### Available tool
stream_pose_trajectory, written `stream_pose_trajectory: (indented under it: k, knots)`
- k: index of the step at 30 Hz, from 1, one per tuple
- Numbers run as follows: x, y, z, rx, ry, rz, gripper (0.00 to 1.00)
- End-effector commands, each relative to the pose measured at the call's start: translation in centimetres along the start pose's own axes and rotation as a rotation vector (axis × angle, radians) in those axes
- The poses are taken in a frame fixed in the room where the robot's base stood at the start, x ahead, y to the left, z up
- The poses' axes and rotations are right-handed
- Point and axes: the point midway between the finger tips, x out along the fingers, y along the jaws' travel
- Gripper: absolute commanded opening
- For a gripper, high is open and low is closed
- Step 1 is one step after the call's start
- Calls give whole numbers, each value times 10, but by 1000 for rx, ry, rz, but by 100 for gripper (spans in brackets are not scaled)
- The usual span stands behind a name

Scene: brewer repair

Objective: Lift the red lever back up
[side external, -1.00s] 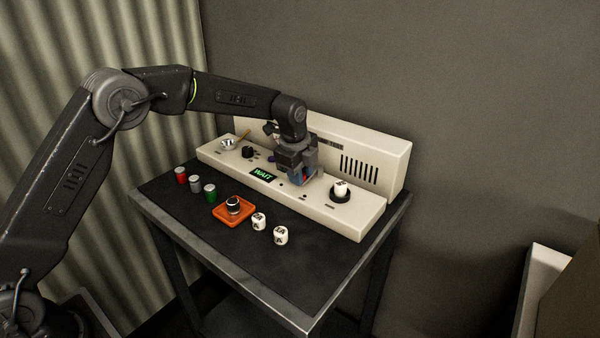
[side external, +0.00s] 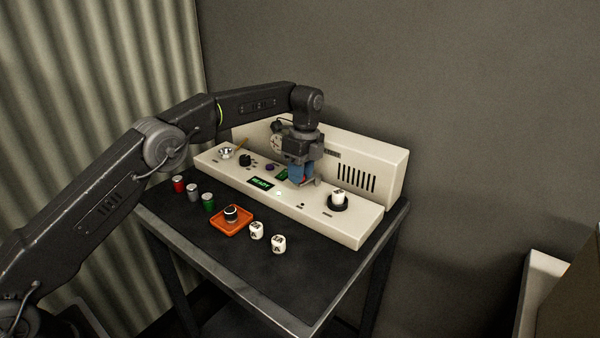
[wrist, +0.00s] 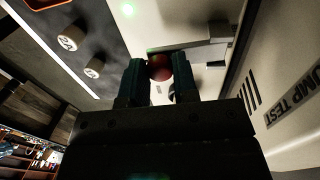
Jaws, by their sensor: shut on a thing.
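The red lever shows in the wrist view as a round red knob (wrist: 160,68) between my two fingertips. My gripper (wrist: 160,64) is shut on this knob. In the side view my gripper (side external: 301,178) points down at the middle of the cream brewer panel (side external: 352,222), and its blue-grey fingers hide the lever there. The lever's angle is hard to tell. The panel's display (side external: 261,183) reads READY in green, and a small green light (side external: 279,193) glows beside it.
A white cylinder stands in a black ring (side external: 338,203) right of my gripper. Black and purple knobs sit to the left. On the dark table are red, grey and green capsules, an orange tray (side external: 232,221) and two white marked pieces (side external: 257,231).

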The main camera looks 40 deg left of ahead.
Motion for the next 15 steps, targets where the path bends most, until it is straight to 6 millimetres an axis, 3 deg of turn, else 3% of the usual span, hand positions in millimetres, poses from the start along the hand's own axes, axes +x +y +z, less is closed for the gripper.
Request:
stream_pose_trajectory:
  k: [5,6,12,15]
  knots:
    - [0,0,-1,1,1,-2,0]
    - [0,0,-1,1,1,-2,31]
    - [0,0,0,1,1,-1,50]
    - [0,0,0,1,1,0,52]
